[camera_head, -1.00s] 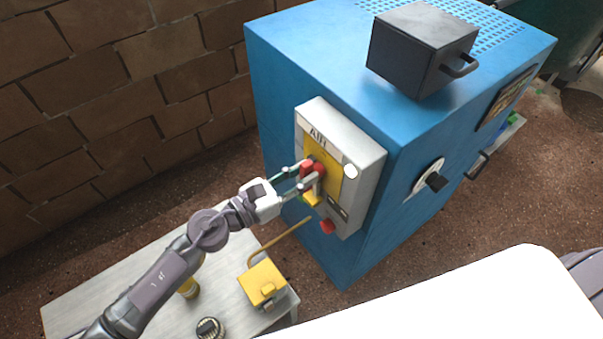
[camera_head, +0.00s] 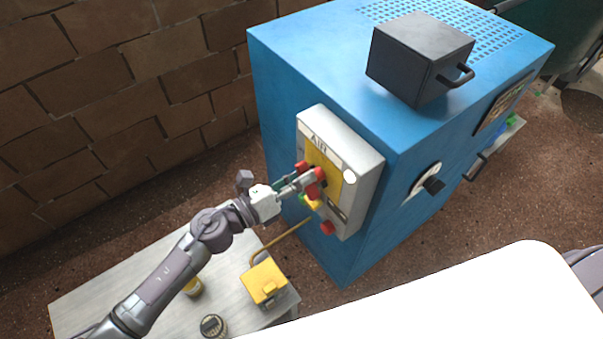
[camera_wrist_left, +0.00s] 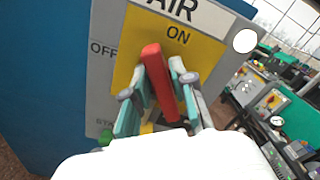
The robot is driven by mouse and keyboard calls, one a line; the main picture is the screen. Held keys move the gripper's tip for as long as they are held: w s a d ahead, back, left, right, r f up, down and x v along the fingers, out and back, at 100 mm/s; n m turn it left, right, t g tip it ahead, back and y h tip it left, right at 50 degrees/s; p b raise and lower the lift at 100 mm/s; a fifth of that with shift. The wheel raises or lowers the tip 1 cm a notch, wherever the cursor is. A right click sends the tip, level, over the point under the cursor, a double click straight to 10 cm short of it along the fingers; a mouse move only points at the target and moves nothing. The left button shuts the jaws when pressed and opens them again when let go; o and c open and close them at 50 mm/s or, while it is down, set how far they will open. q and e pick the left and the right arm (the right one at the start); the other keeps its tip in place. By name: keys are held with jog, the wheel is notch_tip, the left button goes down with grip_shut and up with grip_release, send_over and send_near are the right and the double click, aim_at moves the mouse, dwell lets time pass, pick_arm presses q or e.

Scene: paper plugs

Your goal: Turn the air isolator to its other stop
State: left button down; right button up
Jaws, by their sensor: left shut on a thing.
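The air isolator is a grey box (camera_head: 366,172) with a yellow plate, headed AIR, on the side of the blue cabinet. Its red handle (camera_head: 318,176) is partly hidden by my fingers in the head view. In the left wrist view the red handle (camera_wrist_left: 157,75) stands between my fingers, its upper end just below and left of the ON mark (camera_wrist_left: 178,36). The OFF mark (camera_wrist_left: 103,48) is farther left. My left gripper (camera_head: 304,183) is shut on the handle; it also shows in the left wrist view (camera_wrist_left: 160,108). My right gripper is out of view.
The blue cabinet (camera_head: 310,60) carries a black box (camera_head: 415,62) on top and a dark knob (camera_head: 433,185) on its right face. A grey table (camera_head: 120,295) below my left arm holds a yellow box (camera_head: 265,284). A brick wall stands behind.

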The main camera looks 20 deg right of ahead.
pick_arm(q)
jog(key=n, duration=0.2)
jog(key=n+p, duration=0.1)
jog(key=n, duration=0.1)
jog(key=n+p, duration=0.1)
jog(key=shift+w+f+n, duration=0.2)
jog(key=shift+w+n, duration=0.05)
jog(key=shift+n, duration=0.15)
jog(key=n+p, duration=0.1)
jog(key=n, duration=0.3)
jog(key=shift+a+f+n+p, duration=0.1)
jog(key=shift+f+n+p, duration=0.2)
jog(key=shift+f+p, duration=0.1)
jog(key=c, duration=1.1)
grip_release()
jog(key=v, duration=1.2)
jog(key=shift+r+n, duration=0.1)
jog(key=shift+n, duration=0.2)
